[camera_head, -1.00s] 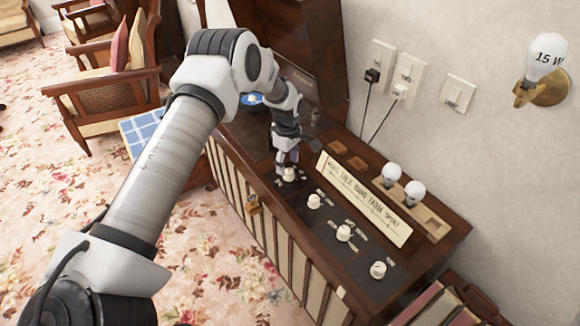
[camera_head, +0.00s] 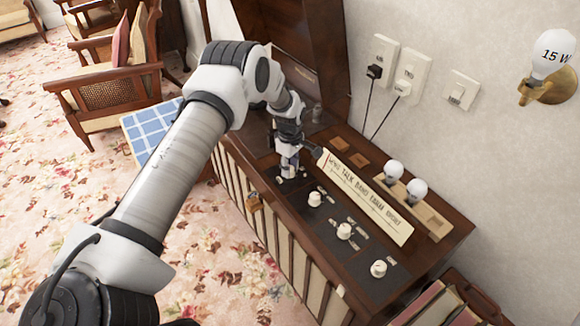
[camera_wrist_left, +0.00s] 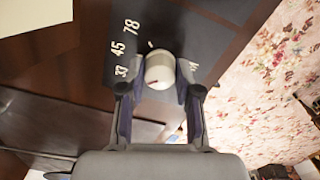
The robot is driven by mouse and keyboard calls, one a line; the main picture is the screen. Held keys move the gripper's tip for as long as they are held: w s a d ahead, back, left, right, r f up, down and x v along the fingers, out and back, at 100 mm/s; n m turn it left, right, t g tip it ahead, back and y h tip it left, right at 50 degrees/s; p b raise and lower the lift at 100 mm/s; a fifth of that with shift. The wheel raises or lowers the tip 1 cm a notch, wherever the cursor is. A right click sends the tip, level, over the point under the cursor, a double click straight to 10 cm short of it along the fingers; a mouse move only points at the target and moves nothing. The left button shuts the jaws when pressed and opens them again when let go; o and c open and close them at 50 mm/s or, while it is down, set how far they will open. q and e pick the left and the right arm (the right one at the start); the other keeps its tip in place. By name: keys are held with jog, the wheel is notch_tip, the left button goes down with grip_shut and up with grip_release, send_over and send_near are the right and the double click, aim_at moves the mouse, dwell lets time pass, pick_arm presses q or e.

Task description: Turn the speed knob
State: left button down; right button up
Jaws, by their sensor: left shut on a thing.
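The speed knob (camera_wrist_left: 160,69) is a round, cream-white knob on a dark panel. In the left wrist view the numbers 33, 45 and 78 are printed beside it, with a fourth mark partly hidden by a finger. My left gripper (camera_wrist_left: 160,92) is shut on the speed knob, one finger on each side of it. My right gripper is not in view.
Other white knobs (camera_head: 314,199) sit along the panel to the right. A paper label strip (camera_head: 366,197), two bulbs (camera_head: 416,190) in a wooden holder and the raised lid (camera_head: 272,38) are close by. Wall plugs (camera_head: 402,88) with cords are behind. Books stand at lower right.

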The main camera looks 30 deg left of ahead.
pick_arm(q)
jog(key=shift+s+f+m, duration=0.1)
jog(key=shift+f+m, duration=0.05)
jog(key=shift+m, duration=0.25)
jog(key=m, duration=0.3)
jog(key=shift+s+m+b, duration=0.1)
jog(key=shift+m+b, duration=0.2)
jog(key=shift+b, duration=0.05)
jog(key=m, duration=0.4)
jog(key=shift+f+m+b, duration=0.1)
jog(key=shift+m+b, duration=0.2)
jog(key=shift+b, duration=0.05)
jog(key=m, duration=0.4)
jog(key=shift+s+b, duration=0.1)
jog(key=shift+b, duration=0.3)
jog(key=m, duration=0.4)
jog(key=shift+m+b, duration=0.3)
jog(key=shift+b, duration=0.05)
